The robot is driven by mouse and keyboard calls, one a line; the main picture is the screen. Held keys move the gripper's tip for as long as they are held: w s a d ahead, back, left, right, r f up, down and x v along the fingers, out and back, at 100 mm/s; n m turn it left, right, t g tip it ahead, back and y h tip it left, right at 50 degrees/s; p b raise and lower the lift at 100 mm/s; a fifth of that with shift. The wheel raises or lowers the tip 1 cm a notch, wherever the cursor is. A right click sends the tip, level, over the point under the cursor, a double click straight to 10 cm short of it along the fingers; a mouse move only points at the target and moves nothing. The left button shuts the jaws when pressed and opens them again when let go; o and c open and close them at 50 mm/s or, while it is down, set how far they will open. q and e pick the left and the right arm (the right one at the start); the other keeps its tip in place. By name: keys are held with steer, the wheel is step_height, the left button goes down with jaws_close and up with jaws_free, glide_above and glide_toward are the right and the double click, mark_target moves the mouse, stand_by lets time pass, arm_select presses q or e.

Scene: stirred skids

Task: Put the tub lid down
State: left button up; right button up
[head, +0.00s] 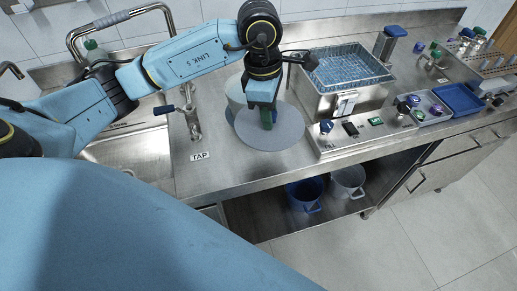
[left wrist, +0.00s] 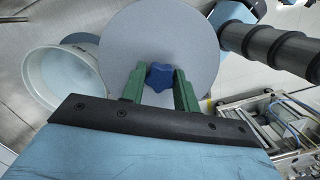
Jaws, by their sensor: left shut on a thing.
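The tub lid is a round grey disc (head: 283,128) at the middle of the head view, over the steel counter. In the left wrist view the lid (left wrist: 160,30) carries a blue star-shaped knob (left wrist: 159,77) at its centre. My left gripper (head: 267,119) has its green fingers on either side of the knob and is shut on it. A pale round tub (head: 235,93) stands behind and left of the lid; in the left wrist view its open mouth (left wrist: 33,80) shows beside the lid. I cannot tell whether the lid touches the counter. My right gripper is not in view.
A steel bath with a blue-lined basket (head: 350,70) stands just right of the lid, with knobs on its front. A tap (head: 192,118) and sink are on the left. The counter's front edge (head: 270,170) is close to the lid. Buckets (head: 305,193) stand below.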

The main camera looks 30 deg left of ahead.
mark_target(258, 120)
arm_select(q)
steer(key=n, duration=0.2)
steer(key=a+f+n, duration=0.1)
steer(key=n, duration=0.4)
steer(key=shift+s+a+f+t+y, duration=0.15)
steer(key=shift+s+t+y, duration=0.15)
steer(key=shift+t, duration=0.1)
steer(key=n, duration=0.3)
steer(key=a+n, duration=0.1)
steer(key=n, duration=0.1)
steer(key=shift+s+f+y, duration=0.1)
steer(key=shift+f+y, duration=0.2)
steer(key=shift+f, duration=0.05)
steer(key=shift+f+n, duration=0.35)
steer(key=shift+n, duration=0.05)
step_height(258, 120, down, 9)
steer(key=shift+f, duration=0.15)
steer(key=shift+f, duration=0.1)
steer(key=o, duration=1)
